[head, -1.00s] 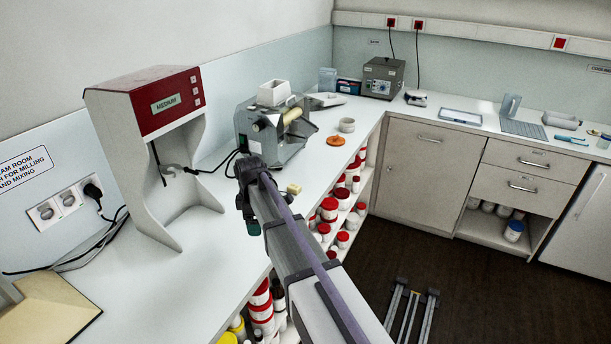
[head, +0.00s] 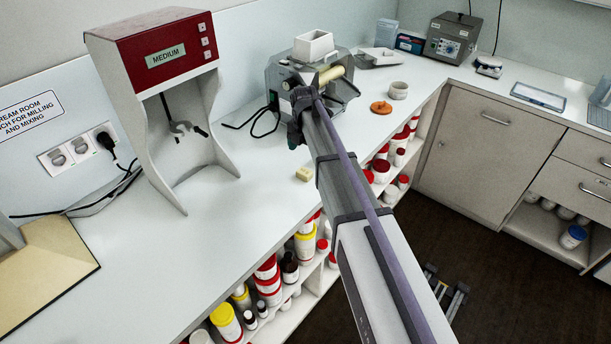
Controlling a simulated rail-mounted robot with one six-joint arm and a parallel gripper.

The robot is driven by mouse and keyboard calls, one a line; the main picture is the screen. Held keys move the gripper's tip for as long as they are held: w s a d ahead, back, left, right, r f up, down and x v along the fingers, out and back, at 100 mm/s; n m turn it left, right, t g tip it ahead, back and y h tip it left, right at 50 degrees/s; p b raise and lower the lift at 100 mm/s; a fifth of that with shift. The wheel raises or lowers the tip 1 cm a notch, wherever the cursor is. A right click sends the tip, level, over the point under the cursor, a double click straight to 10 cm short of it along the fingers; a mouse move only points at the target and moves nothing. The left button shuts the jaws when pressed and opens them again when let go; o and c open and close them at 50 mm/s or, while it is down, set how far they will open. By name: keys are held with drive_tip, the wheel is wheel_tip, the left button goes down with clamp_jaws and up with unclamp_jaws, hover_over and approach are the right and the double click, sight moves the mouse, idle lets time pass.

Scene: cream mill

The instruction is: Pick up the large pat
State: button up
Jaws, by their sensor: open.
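A small pale yellow block (head: 304,174) lies on the white counter, in front of the mill and just left of my arm. It is the only pat-like thing I can make out, and I cannot tell whether it is the large pat. My gripper (head: 296,115) is open, in front of the mill in the picture and above and slightly left of the block. It is apart from the block. Its fingers are small and dark here, and their height above the counter is hard to judge.
A grey roller mill (head: 342,92) with a white hopper stands behind my gripper. A red-topped mixer stand (head: 160,62) marked MEDIUM is at left. An orange lid (head: 381,107) and a small white pot (head: 398,90) lie right of the mill. The counter between mixer and block is clear.

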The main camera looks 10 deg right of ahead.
drive_tip(key=b, duration=0.3)
hover_over(304, 171)
wheel_tip(304, 171, down, 4)
drive_tip(key=shift+s+f, duration=0.1)
drive_tip(key=shift+f, duration=0.15)
drive_tip(key=shift+d+f+b, duration=0.1)
drive_tip(key=shift+f+b, duration=0.25)
drive_tip(key=shift+b, duration=0.15)
drive_tip(key=shift+r, duration=0.1)
wheel_tip(304, 171, down, 5)
drive_tip(key=b, duration=0.5)
drive_tip(key=c, duration=1)
wheel_tip(304, 171, up, 10)
drive_tip(key=p, duration=1)
